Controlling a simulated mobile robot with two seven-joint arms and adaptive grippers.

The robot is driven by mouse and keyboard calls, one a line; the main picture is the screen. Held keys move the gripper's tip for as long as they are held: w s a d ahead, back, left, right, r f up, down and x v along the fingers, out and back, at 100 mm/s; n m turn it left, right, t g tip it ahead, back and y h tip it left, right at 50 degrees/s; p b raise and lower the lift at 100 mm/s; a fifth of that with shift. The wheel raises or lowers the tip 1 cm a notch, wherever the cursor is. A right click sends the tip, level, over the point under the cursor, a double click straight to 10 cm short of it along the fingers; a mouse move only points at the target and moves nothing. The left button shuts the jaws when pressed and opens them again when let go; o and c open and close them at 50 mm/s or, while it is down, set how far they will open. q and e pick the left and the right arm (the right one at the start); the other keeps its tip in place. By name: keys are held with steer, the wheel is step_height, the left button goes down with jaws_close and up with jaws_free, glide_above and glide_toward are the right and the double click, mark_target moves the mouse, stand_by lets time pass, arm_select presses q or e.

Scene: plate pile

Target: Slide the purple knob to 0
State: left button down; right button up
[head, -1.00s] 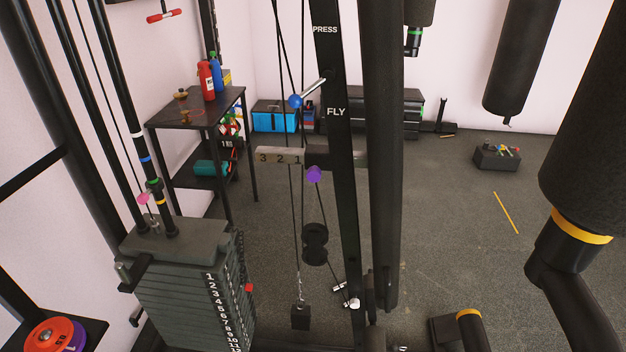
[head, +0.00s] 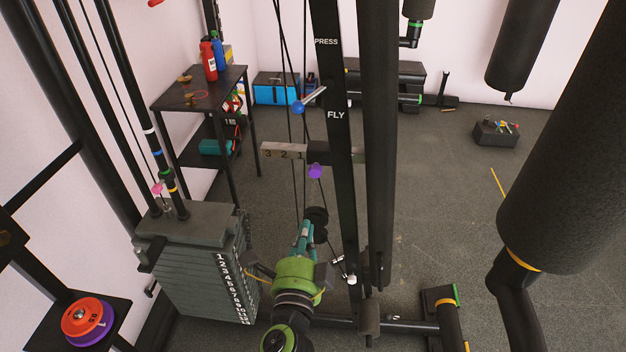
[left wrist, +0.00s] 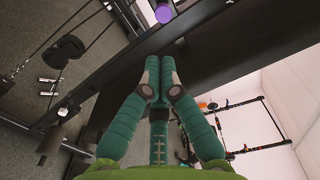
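The purple knob (head: 315,171) hangs below a dark sliding block (head: 319,153) on a horizontal numbered bar (head: 270,150). The digits 3, 2, 1 show left of the block; no 0 is readable. The purple knob also shows at the top edge of the left wrist view (left wrist: 164,13), beyond the fingertips. My left gripper (head: 306,226) is below the knob in the head view, pointing up, apart from it. In the left wrist view its teal fingers (left wrist: 159,68) meet at the tips, with nothing seen between them. My right gripper is not in view.
A blue-ended handle (head: 299,107) juts out above the knob. Cables run down left of the knob, and a weight stack (head: 200,270) stands at lower left.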

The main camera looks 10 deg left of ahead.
mark_target(314, 177)
arm_select(q)
steer(key=w+p, duration=0.3)
steer(key=w, duration=0.9)
steer(key=shift+w+a, duration=0.15)
steer(key=shift+a, duration=0.05)
steer(key=shift+w+f, duration=0.1)
steer(key=shift+w, duration=0.6)
